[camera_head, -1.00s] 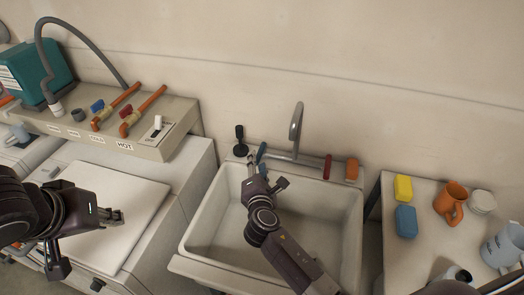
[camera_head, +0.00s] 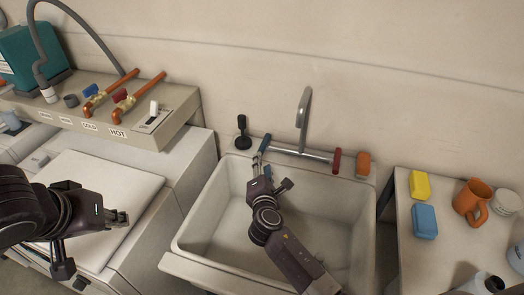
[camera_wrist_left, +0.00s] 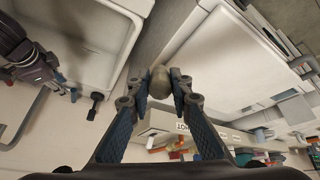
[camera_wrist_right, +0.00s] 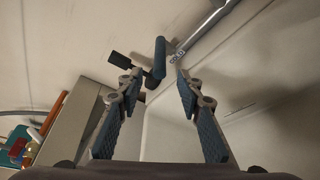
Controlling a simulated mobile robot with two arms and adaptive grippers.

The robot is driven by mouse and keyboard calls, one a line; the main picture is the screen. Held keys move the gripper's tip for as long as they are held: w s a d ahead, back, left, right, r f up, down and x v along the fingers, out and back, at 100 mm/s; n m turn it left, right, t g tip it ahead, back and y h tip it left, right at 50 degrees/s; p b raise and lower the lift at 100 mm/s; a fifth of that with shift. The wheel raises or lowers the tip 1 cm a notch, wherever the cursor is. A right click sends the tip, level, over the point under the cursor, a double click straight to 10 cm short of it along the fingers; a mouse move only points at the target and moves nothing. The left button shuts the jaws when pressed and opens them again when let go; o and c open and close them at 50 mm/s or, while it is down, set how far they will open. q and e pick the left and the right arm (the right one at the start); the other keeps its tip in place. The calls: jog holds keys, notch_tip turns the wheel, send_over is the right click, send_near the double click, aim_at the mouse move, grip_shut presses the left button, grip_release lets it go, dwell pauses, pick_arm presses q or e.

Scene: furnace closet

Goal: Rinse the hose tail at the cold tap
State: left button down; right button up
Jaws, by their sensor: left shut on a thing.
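My left gripper (camera_head: 119,217) hangs over the white machine top, left of the sink. In the left wrist view, its fingertips close on a small rounded grey-beige piece (camera_wrist_left: 160,82); I cannot tell whether this is the hose tail. The tap (camera_head: 303,112) has a curved grey spout over the white sink (camera_head: 210,210), a blue handle (camera_head: 265,143) at left and a red handle (camera_head: 337,160) at right. My right gripper (camera_wrist_right: 158,92) is open just short of the blue handle, which shows between and beyond its fingertips in the right wrist view (camera_wrist_right: 160,58). No water shows.
A grey hose (camera_head: 72,15) arches to a white end on the ledge (camera_head: 180,121), beside valves labelled COLD and HOT. A black-knobbed stick (camera_head: 242,130) stands behind the sink. An orange block (camera_head: 363,164) sits by the red handle. Sponges and a mug (camera_head: 470,196) occupy the right table.

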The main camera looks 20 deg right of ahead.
aim_at(262, 149)
jog(key=b+x, duration=0.1)
jog(key=x, duration=0.9)
jog(key=shift+w, duration=0.2)
jog(key=shift+c, duration=0.3)
grip_shut()
